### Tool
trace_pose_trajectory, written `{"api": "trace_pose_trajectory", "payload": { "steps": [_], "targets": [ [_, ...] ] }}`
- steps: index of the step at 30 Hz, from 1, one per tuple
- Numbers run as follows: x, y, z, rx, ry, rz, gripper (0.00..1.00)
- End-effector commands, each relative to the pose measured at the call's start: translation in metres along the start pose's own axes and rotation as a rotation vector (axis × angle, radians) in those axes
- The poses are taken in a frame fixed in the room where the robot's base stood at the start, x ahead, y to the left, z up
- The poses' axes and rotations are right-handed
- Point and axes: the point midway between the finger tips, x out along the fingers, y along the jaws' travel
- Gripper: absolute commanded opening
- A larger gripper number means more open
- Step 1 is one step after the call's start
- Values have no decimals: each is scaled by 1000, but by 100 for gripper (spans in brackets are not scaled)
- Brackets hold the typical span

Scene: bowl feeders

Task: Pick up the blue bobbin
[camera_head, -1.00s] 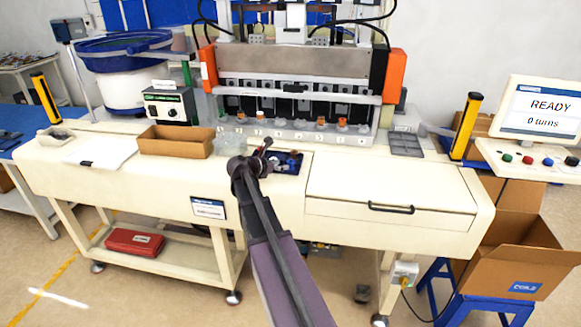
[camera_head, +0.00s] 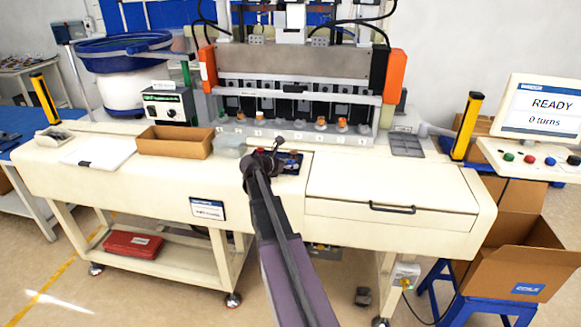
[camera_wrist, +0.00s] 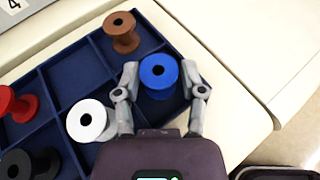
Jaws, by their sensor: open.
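The blue bobbin (camera_wrist: 159,72) stands upright in a compartment of a dark blue divided tray (camera_wrist: 62,75) in the wrist view. My gripper (camera_wrist: 160,75) is open, with one finger on each side of the bobbin. I cannot tell whether the fingers touch it. In the head view my gripper (camera_head: 262,158) is over the tray, and my arm hides much of the tray and the blue bobbin.
The tray also holds a white bobbin (camera_wrist: 87,119), a brown bobbin (camera_wrist: 121,31), a red bobbin (camera_wrist: 16,103) and a black bobbin (camera_wrist: 25,163). A brown box (camera_head: 172,142) stands left of the tray. A closed cover (camera_head: 390,186) lies right of it.

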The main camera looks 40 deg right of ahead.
Motion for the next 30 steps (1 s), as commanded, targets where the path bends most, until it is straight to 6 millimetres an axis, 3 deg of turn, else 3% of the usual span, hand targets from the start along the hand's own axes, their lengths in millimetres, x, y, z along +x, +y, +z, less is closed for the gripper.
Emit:
{"api": "trace_pose_trajectory", "payload": {
  "steps": [8,12,13,30],
  "targets": [
    [0,0,0,0,0,0,53],
    [0,0,0,0,0,0,14],
    [0,0,0,0,0,0,10],
    [-2,0,6,0,0,-1,10]
  ]
}}
